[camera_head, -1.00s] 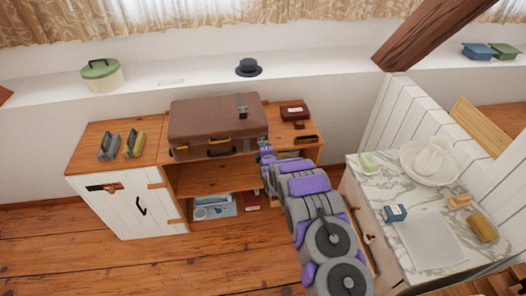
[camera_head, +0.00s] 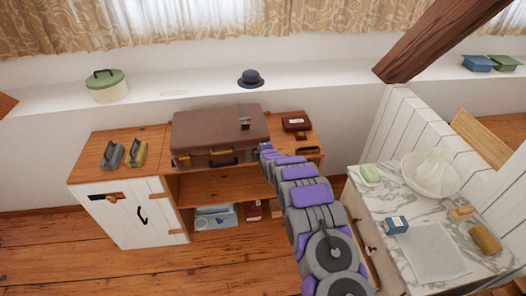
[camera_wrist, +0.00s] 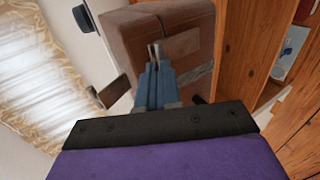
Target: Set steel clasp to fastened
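A brown suitcase (camera_head: 215,130) lies flat on the wooden cabinet, with a dark handle and yellowish fittings on its front. A small greyish fitting (camera_head: 244,123) shows near the right of its lid; I cannot tell whether it is the steel clasp or how that clasp is set. My gripper (camera_head: 264,148) is at the suitcase's right front corner. In the wrist view, its blue fingers (camera_wrist: 155,50) are close together, look shut, and point at the suitcase (camera_wrist: 130,35), in front of a brown patch (camera_wrist: 183,44). Contact cannot be told.
A dark red box (camera_head: 295,124) sits on the cabinet top (camera_head: 285,135) to the right. Two iron-like objects (camera_head: 123,154) stand at the left. A marble-topped washstand (camera_head: 383,200) is close to my arm's right. A hat (camera_head: 250,78) sits on the sill behind.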

